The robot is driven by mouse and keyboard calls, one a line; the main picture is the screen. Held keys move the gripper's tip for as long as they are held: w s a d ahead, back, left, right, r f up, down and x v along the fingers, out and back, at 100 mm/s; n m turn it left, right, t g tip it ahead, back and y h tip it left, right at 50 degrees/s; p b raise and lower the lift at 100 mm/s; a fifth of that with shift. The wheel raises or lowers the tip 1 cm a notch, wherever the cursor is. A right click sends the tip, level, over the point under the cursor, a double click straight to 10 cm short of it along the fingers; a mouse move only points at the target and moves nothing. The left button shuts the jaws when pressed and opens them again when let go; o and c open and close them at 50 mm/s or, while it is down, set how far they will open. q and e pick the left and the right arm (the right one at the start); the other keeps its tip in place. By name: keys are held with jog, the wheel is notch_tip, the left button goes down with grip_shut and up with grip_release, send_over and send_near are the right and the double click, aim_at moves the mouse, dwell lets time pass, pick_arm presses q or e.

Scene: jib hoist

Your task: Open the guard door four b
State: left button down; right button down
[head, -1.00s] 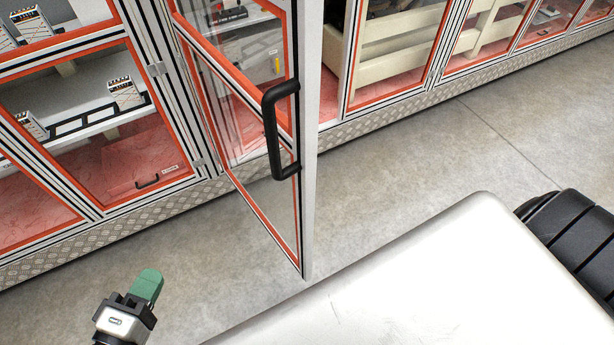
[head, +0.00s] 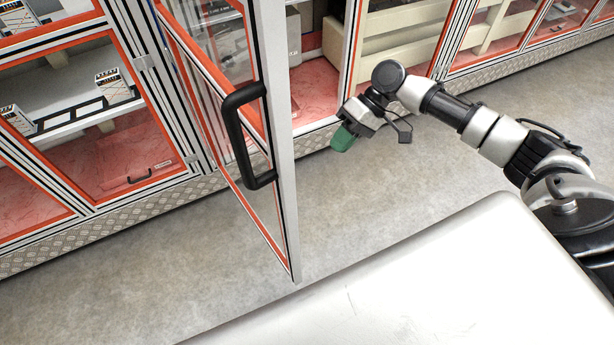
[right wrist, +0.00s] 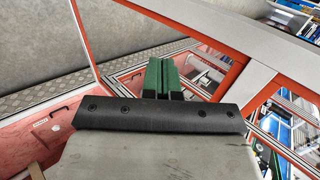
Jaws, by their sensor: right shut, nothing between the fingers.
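A glazed guard door (head: 280,220) with an orange inner border and a grey frame stands partly open, jutting out from the machine enclosure. I cannot read a label on it. Its black bar handle (head: 236,138) is on the face to the left, with no gripper on it. My right gripper (head: 343,138) has green fingers and is right of the door's free edge, in front of the doorway. It is shut and empty; the right wrist view shows its green fingers (right wrist: 160,77) together. My left gripper is out of view.
The doorway shows a pink floor (head: 312,92) inside. Closed glazed panels (head: 100,120) run along the left and more along the right. A tread-plate kick strip (head: 110,222) runs below them. Grey concrete floor (head: 370,215) is clear in front of the door.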

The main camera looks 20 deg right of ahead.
jog(key=s+a+f+p, duration=0.2)
jog(key=a+f+p, duration=0.3)
jog(key=a, duration=0.6)
jog(key=shift+a+f+p, duration=0.2)
jog(key=shift+f+p, duration=0.1)
jog(key=shift+f, duration=0.4)
jog(key=shift+s, duration=0.1)
